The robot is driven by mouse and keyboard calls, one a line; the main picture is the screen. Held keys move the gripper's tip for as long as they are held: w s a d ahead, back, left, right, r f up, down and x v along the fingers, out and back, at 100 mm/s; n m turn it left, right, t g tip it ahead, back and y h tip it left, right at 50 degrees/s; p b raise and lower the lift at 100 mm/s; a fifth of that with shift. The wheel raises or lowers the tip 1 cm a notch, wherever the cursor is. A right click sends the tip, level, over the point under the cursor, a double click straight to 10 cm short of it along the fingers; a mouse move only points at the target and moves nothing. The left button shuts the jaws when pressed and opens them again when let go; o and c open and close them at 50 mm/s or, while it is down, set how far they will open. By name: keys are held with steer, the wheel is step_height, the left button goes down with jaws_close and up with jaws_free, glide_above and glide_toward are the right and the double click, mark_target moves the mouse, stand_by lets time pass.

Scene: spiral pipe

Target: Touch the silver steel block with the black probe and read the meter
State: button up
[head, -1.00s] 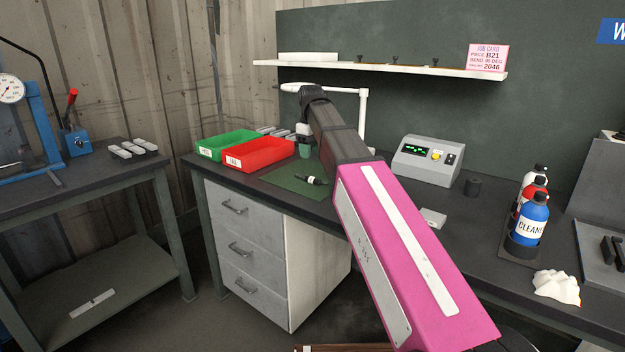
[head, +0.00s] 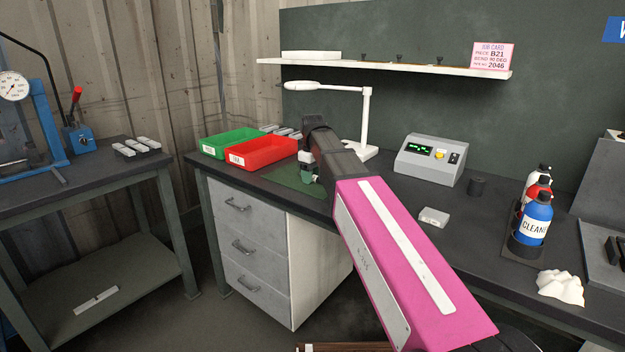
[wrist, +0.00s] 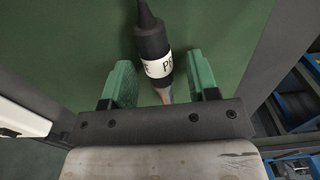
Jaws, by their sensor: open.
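The black probe (wrist: 153,42) with a white lettered band lies on the green mat, its tip pointing away in the wrist view. In the head view my gripper (head: 308,172) is low over the green mat (head: 283,180) and hides the probe. A small silver block (head: 433,217) lies on the bench right of my arm. The grey meter box (head: 430,160) with a lit green display stands behind it; its digits are too small to read.
Green (head: 232,142) and red (head: 262,152) bins stand left of the mat. A white lamp (head: 365,125) rises behind my arm. A dark cylinder (head: 477,186) and several bottles (head: 531,220) stand to the right. Bench space around the silver block is clear.

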jaws_close()
steer(key=shift+r, duration=0.15)
